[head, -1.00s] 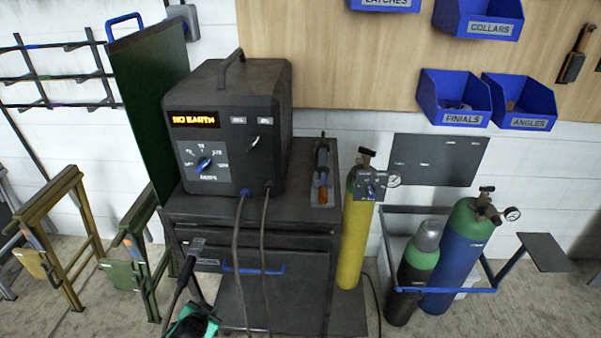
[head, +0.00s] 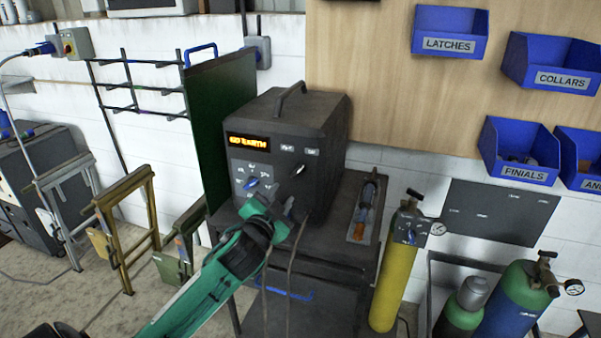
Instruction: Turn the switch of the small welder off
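The small welder (head: 325,135) is a dark box on a dark cart, with an orange lit display (head: 247,142) and a blue-pointer dial (head: 250,183) on its front. Its switch lies under two small labels (head: 299,151) on the right of the front face; my gripper is right there, so its position is hard to read. My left gripper (head: 296,184), on a green arm from the lower left, is at the lower right of the welder's front. Its fingers are dark and small against the dark panel, so I cannot tell their opening or any contact. My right gripper is not in view.
The cart top (head: 345,215) holds a tray (head: 367,210) with a tool. A yellow cylinder (head: 395,280) stands right of the cart, with green-topped cylinders (head: 520,300) beyond. A dark green screen (head: 220,130) stands left of the welder. Cables hang down the cart's front.

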